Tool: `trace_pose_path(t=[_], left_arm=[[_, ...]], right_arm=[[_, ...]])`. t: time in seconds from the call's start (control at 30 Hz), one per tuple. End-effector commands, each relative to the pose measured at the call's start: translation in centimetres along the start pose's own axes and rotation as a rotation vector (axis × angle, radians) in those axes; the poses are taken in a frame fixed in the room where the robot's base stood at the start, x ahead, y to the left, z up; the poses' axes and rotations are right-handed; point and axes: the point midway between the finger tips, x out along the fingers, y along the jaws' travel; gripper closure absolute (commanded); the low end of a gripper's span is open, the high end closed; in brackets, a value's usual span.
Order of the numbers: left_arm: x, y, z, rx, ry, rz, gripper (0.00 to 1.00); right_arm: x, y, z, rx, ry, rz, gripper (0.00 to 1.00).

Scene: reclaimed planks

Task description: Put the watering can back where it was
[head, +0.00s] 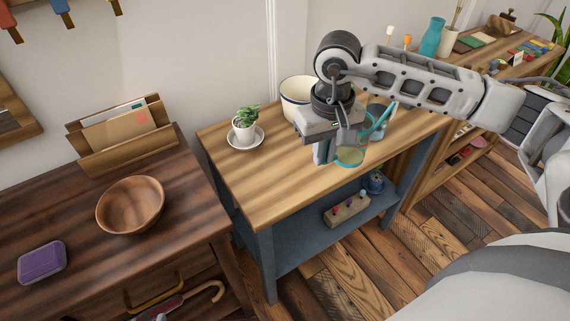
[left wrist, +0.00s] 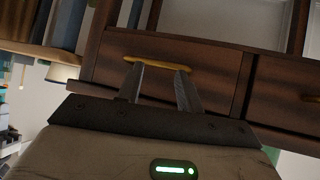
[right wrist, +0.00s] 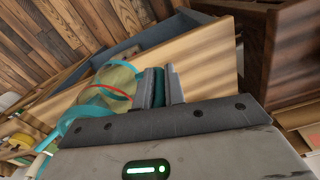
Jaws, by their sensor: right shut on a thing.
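The watering can (head: 351,156) is see-through yellow-green with teal edges and a teal spout. My right gripper (head: 325,152) is shut on a teal part of it, over the front right of the light wooden bench (head: 262,190). The gripper and forearm hide part of the can. In the right wrist view the can (right wrist: 118,76) shows left of the fingers (right wrist: 160,76), with teal between them. I cannot tell whether its base touches the bench. My left gripper (left wrist: 158,72) is open and empty, its fingertips apart in front of a brass drawer handle (left wrist: 150,62).
A potted plant (head: 246,125) on a saucer and a cream pot (head: 297,95) stand on the bench. A wooden bowl (head: 130,205), a letter holder (head: 125,135) and a purple box (head: 42,263) are on the dark cabinet. The bench's front left is clear.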

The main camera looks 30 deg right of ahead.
Motion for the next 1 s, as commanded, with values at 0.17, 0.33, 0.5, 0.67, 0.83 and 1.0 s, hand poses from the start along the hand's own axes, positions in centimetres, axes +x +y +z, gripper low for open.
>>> trace_pose_path(t=[0.17, 0.33, 0.5, 0.67, 0.83, 1.0], left_arm=[[0.5, 0.0, 0.5, -0.009, 0.009, 0.004, 0.64], [1.5, 0.2, 1.5, -0.035, 0.025, 0.017, 0.64], [1.4, 0.5, 0.8, -0.062, 0.054, 0.025, 0.64], [1.7, 0.6, 1.1, -0.073, 0.056, 0.03, 0.64], [2.0, 0.7, 1.6, -0.085, 0.063, 0.037, 0.64], [1.8, 0.8, 1.4, -0.094, 0.067, 0.041, 0.64]], right_arm=[[2.3, -2.9, -3.7, -0.001, 0.0, -0.003, 1.0], [5.8, -4.3, -5.7, 0.001, 0.001, -0.001, 1.0], [6.9, -4.9, -6.8, 0.0, 0.003, 0.0, 1.0], [7.8, -5.4, -7.3, 0.0, 0.001, -0.001, 1.0], [10.4, -5.5, -7.4, 0.0, -0.002, 0.0, 1.0], [10.9, -5.5, -7.5, 0.001, 0.002, 0.0, 1.0]])
